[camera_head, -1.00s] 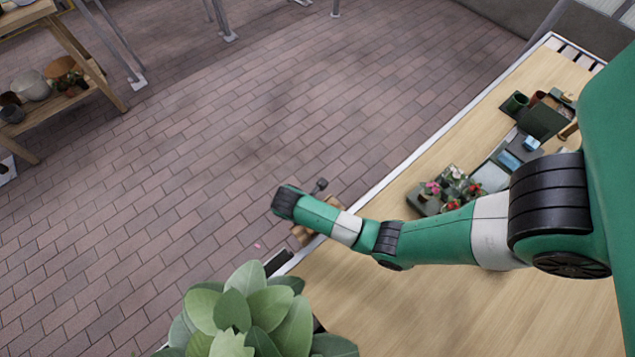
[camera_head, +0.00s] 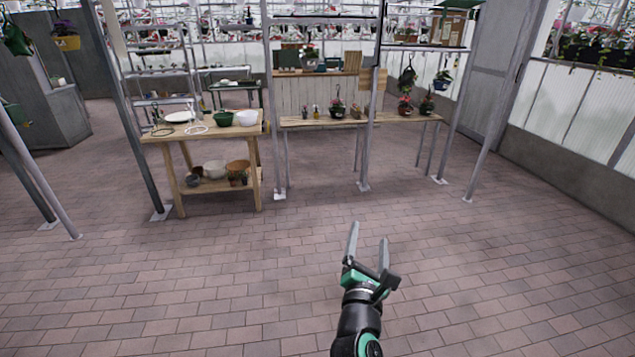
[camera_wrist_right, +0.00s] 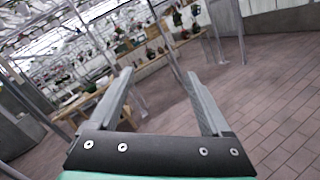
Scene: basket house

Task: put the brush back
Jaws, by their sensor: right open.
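I cannot make out a brush in either view. My right gripper (camera_head: 368,250) is open and empty, held out over the brick floor in the lower middle of the head view. Its two grey fingers point away from me, and in the right wrist view (camera_wrist_right: 160,95) they stand apart with nothing between them. My left gripper is not in view.
A wooden table (camera_head: 160,137) with bowls on it and on its lower shelf stands ahead on the left. A longer wooden bench (camera_head: 300,122) with several potted plants stands behind posts. Brick floor (camera_head: 240,270) lies clear before them.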

